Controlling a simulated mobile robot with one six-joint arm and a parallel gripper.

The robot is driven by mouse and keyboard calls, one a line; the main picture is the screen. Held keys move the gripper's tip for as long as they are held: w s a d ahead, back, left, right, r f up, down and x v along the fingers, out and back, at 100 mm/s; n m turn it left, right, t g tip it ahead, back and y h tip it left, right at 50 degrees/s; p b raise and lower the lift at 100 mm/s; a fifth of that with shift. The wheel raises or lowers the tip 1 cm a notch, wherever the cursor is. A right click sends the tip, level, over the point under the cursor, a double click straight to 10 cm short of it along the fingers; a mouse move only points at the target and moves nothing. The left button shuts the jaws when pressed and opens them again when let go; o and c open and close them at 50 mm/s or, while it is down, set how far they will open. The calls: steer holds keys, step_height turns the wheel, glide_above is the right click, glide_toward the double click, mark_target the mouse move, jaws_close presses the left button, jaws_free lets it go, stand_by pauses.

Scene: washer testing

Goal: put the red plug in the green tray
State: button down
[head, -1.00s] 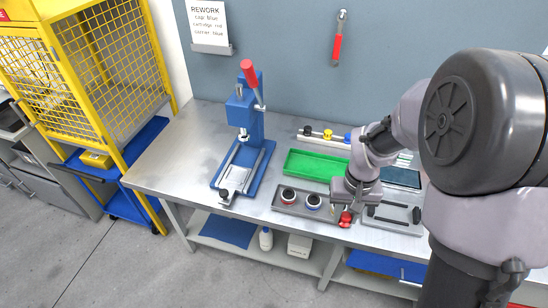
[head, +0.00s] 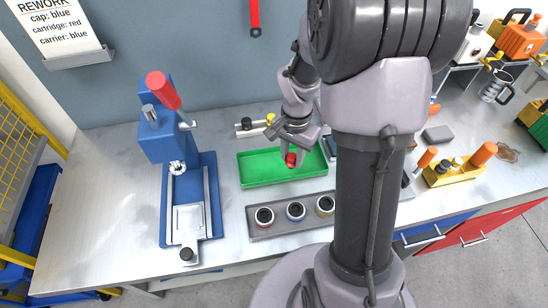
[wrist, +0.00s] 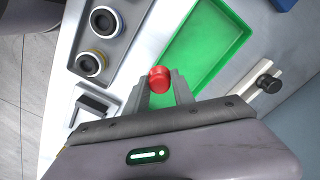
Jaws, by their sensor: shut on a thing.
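My gripper (head: 291,152) is shut on the red plug (head: 291,160), which also shows between the two fingertips in the wrist view (wrist: 159,79). In the head view the plug is over the right part of the green tray (head: 262,170). I cannot tell how high the plug is above the tray. The visible tray floor is empty.
A grey tray (head: 264,233) with ringed round parts, red, blue and yellow, lies in front of the green tray. A blue press (head: 186,190) with a red-handled lever stands to the left. Small knobbed parts (head: 247,125) lie behind the green tray.

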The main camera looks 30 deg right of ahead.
steer(key=s+d+f+m+b, duration=0.1)
steer(key=s+d+m, duration=0.5)
steer(key=d+m, duration=0.55)
steer(key=b, duration=0.4)
glide_above(282, 166)
steer(key=shift+s+d+f+m, duration=0.15)
steer(key=shift+d+f+m, duration=0.05)
steer(key=shift+f, duration=0.25)
steer(key=shift+s+d+f+m, duration=0.15)
steer(key=shift+d+f, duration=0.05)
steer(key=shift+f, duration=0.2)
steer(key=shift+w+a+f+b, duration=0.15)
steer(key=shift+f+b, duration=0.4)
steer(key=shift+f, duration=0.45)
steer(key=shift+w+a+f+b, duration=0.15)
steer(key=shift+f+b, duration=0.35)
steer(key=shift+f, duration=0.5)
steer(key=c, duration=1.1)
jaws_free()
steer(key=shift+r, duration=0.1)
steer(key=shift+r, duration=0.1)
